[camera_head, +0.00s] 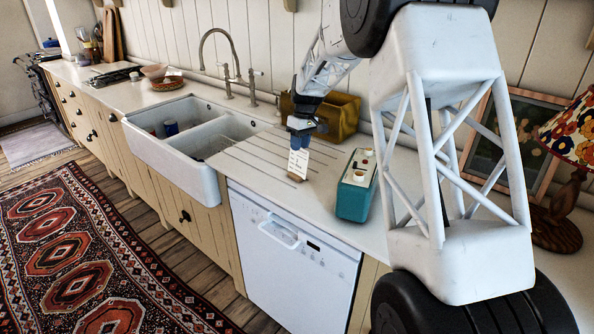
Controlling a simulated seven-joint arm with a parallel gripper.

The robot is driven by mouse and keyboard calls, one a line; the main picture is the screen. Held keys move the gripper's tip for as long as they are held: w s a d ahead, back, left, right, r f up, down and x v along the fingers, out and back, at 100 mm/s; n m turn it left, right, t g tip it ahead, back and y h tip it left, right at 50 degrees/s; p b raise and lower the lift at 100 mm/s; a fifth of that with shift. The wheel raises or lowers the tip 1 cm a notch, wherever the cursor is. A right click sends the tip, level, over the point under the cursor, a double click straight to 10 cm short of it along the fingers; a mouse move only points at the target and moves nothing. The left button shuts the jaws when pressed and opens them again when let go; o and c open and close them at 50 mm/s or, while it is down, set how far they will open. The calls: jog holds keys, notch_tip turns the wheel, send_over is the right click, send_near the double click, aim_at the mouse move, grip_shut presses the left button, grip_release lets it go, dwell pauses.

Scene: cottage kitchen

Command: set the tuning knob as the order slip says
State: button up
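A teal box with a pale top (357,185), which looks like the radio, stands on the counter right of centre. Round knobs (361,167) show on its top; their settings are too small to read. A white slip (299,161) with small dark writing stands upright in a small brown holder, left of the radio; I cannot read it. My gripper (300,144) points down just above and behind the slip in the picture, left of the radio and apart from it. Its fingertips are small and partly hidden, so I cannot tell whether it is open.
A brown bread-bin-like box (329,115) stands against the wall behind my gripper. The white sink (186,145) lies to the left, with a tall tap (216,62). A picture frame (511,131) and a flowered lamp (570,135) stand at right. The ribbed drainer (262,158) is mostly clear.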

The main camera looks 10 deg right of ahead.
aim_at(298, 160)
jog(key=shift+s+a+f, duration=0.1)
jog(key=shift+s+f, duration=0.05)
jog(key=shift+f, duration=0.7)
jog(key=shift+s+a+f, duration=0.1)
jog(key=shift+f, duration=0.8)
jog(key=shift+s+a+f, duration=0.1)
jog(key=shift+s+f, duration=0.05)
jog(key=shift+f, duration=0.7)
jog(key=shift+f, duration=0.2)
grip_shut()
